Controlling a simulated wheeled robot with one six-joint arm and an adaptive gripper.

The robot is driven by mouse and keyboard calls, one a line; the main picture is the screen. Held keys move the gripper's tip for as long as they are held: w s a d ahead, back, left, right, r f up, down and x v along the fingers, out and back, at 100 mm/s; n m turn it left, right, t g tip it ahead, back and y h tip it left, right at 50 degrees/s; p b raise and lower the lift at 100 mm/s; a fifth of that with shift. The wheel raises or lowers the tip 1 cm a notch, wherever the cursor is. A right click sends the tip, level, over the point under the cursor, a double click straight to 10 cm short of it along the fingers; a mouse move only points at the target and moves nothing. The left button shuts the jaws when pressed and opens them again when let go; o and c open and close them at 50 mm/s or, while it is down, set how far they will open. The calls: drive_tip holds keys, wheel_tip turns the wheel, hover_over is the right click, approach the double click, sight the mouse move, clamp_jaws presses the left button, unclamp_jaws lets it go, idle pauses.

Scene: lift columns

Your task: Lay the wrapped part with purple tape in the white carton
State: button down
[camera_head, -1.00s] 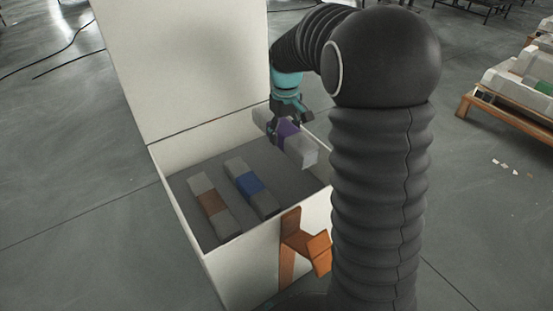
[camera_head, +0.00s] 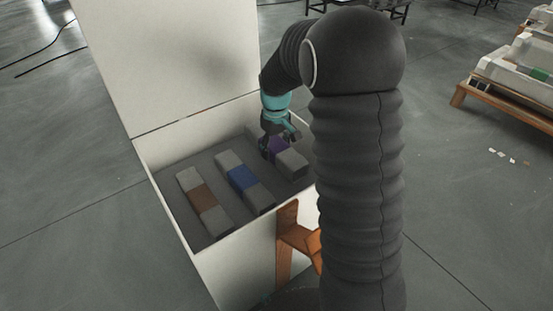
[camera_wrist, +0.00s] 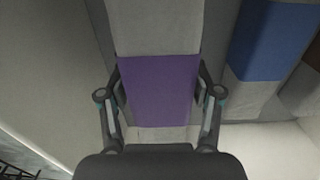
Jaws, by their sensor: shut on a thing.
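The wrapped part with purple tape (camera_head: 290,163) is grey and block-shaped, inside the white carton (camera_head: 240,262) at its right end. Its purple band (camera_wrist: 158,88) fills the middle of the wrist view. My gripper (camera_head: 276,150) is shut on it, with a finger on each side of the purple band in the wrist view (camera_wrist: 160,105). The part lies low, about level with the other parts. I cannot tell whether it touches the carton floor. My arm hides the carton's right corner.
In the carton, a part with blue tape (camera_head: 244,181) lies left of the purple one, and a part with brown tape (camera_head: 202,201) lies further left. The carton's tall lid (camera_head: 170,60) stands up behind. A wooden pallet (camera_head: 505,105) with wrapped parts is at the far right.

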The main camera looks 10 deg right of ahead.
sight(276, 143)
drive_tip(key=shift+f+b, duration=0.3)
drive_tip(key=shift+f, duration=1.75)
drive_tip(key=shift+f, duration=0.15)
drive_tip(key=shift+c, duration=1.1)
unclamp_jaws()
wheel_tip(276, 143, up, 12)
drive_tip(key=shift+r+p, duration=0.2)
drive_tip(key=shift+p, duration=0.85)
drive_tip(key=s+r+m+t, duration=0.2)
drive_tip(key=s+r, duration=0.7)
drive_tip(key=s, duration=0.4)
drive_tip(key=s+m+t, duration=0.2)
drive_tip(key=s+t, duration=0.1)
drive_tip(key=s, duration=1.3)
drive_tip(key=shift+s+r+m+t, duration=0.2)
drive_tip(key=shift+s+m+t, duration=0.05)
drive_tip(key=shift+m+t, duration=0.05)
drive_tip(key=shift+d, duration=0.1)
